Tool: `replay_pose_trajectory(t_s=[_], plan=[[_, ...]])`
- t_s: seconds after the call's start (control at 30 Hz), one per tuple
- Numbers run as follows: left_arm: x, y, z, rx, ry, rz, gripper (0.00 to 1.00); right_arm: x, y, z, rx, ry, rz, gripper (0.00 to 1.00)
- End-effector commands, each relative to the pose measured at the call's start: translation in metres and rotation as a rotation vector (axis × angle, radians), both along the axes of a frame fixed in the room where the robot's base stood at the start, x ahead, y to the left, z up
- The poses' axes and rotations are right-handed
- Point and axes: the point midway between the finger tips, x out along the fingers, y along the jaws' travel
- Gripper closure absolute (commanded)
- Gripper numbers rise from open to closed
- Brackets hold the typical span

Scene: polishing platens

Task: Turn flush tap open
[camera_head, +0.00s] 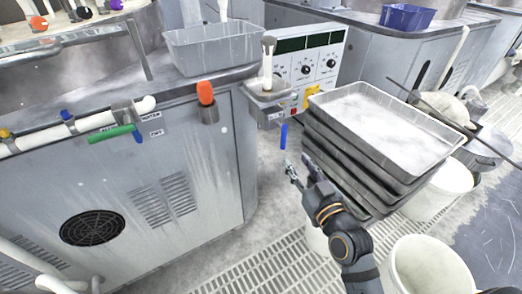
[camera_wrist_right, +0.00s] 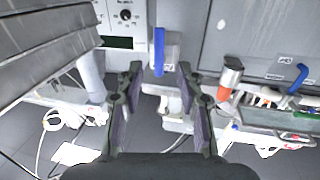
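A blue lever handle (camera_head: 284,135) hangs below a small steel holder (camera_head: 262,103) at the right corner of the grey machine; I cannot tell from a label whether it is the flush tap. My right gripper (camera_head: 296,170) is just below the handle in the head view, apart from it. In the right wrist view the blue handle (camera_wrist_right: 159,52) stands upright ahead of the open, empty fingers (camera_wrist_right: 157,80), in line with the gap. Other tap handles, a green one (camera_head: 110,134) and a blue one (camera_head: 66,115), sit on the white pipe at left. My left gripper is out of view.
An orange-capped bottle-like part (camera_head: 206,100) is on the machine front. A control panel (camera_head: 311,66) is behind the holder. Stacked grey trays (camera_head: 352,155) stand close right of my gripper, with a white bucket (camera_head: 430,268) in front. Floor grating (camera_head: 270,270) lies below.

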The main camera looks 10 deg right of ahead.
Motion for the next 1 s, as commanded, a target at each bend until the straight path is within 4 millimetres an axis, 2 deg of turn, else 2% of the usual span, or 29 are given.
replay_pose_trajectory(t_s=[0.17,0.4,0.53,0.7,0.93,1.0], plan=[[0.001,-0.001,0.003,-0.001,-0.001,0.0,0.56,0.023,0.003,0.002,0.002,-0.003,-0.002,0.63],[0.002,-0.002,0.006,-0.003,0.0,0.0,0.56,0.074,0.011,0.001,0.001,-0.002,-0.001,0.63],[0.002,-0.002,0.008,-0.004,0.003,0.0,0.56,0.092,0.014,0.0,0.001,0.0,-0.002,0.63],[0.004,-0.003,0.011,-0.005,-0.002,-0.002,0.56,0.103,0.015,0.0,0.001,0.002,-0.002,0.63],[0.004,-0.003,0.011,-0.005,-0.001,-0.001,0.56,0.103,0.015,0.0,0.001,0.002,-0.002,0.63],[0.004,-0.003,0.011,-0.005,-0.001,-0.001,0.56,0.103,0.015,0.0,0.001,0.002,-0.002,0.72]])
